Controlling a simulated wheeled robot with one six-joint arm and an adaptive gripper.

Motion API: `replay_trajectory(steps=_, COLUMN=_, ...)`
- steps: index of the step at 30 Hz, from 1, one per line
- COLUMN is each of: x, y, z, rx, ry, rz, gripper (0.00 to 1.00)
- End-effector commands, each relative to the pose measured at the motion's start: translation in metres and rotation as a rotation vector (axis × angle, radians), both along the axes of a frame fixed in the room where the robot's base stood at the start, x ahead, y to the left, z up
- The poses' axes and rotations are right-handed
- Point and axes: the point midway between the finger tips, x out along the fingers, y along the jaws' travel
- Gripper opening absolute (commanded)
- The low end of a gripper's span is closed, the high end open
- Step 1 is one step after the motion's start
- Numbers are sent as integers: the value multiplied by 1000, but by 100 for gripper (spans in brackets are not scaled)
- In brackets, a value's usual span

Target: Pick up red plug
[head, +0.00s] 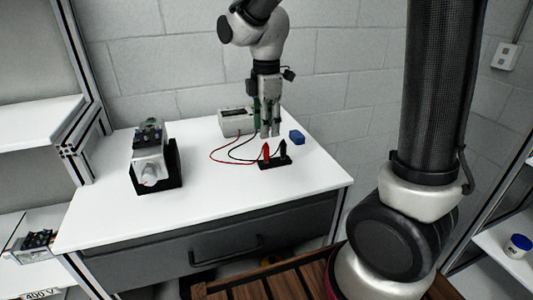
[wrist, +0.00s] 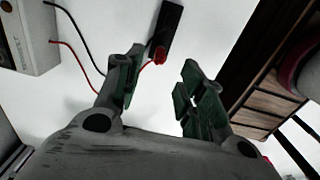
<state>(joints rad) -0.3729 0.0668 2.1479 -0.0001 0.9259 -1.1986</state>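The red plug (head: 266,150) stands upright in a small black holder (head: 279,163) on the white table, with a red cable running from it to a meter box. In the wrist view the red plug (wrist: 159,54) shows at the end of the black holder (wrist: 168,25), just past the fingertips. My gripper (head: 270,132) points down, above and behind the holder. In the wrist view my gripper (wrist: 160,80) is open, with nothing between its green-padded fingers. The plug is apart from the fingers.
A black plug (head: 283,148) stands beside the red one. The grey meter box (head: 237,122) is behind left, and a blue block (head: 297,137) lies right of my gripper. A servo unit in a black stand (head: 150,158) sits at left. The table's front is clear.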

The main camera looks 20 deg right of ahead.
Motion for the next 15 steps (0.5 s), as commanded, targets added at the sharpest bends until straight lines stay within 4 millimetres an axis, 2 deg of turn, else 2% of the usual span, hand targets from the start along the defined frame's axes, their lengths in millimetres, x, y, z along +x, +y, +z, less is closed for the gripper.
replay_trajectory(steps=15, x=-1, y=1, z=-69, rx=-1, ry=3, rz=0, gripper=39)
